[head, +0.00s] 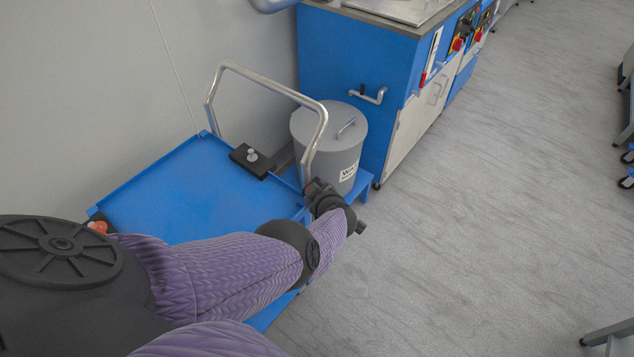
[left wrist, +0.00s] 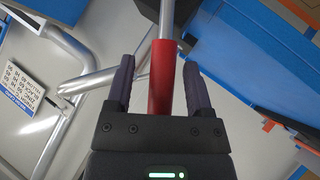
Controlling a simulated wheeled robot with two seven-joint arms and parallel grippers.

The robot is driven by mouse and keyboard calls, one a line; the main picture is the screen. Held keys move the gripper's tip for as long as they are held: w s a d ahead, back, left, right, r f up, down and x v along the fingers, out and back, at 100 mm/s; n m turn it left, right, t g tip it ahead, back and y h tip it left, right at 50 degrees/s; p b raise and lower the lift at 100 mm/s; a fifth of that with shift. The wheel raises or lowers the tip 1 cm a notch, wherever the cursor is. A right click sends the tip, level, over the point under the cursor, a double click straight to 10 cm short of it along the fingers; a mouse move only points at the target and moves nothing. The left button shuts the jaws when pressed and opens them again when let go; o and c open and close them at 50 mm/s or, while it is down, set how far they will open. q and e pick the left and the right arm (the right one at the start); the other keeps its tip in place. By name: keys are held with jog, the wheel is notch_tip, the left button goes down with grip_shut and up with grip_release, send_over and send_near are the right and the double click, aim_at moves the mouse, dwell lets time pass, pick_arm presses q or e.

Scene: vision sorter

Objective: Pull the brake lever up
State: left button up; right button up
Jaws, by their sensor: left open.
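The brake lever shows in the left wrist view as a red grip (left wrist: 161,80) on a grey metal rod. My left gripper (left wrist: 158,68) is open, with one dark finger on each side of the red grip. Gaps show between the grip and both fingers. The lower end of the grip is hidden behind my gripper body. In the head view my left gripper (head: 314,187) is beside the right foot of a blue cart's handle, and the lever cannot be made out there. My right gripper is not in view.
The blue cart (head: 170,195) has a bent metal handle (head: 265,80) and a black box (head: 250,160) on its deck. A grey lidded bin (head: 335,150) stands close behind my gripper. A blue cabinet (head: 340,65) stands beyond.

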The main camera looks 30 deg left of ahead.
pick_arm(q)
jog(key=p+v, duration=0.8)
jog(key=v, duration=0.2)
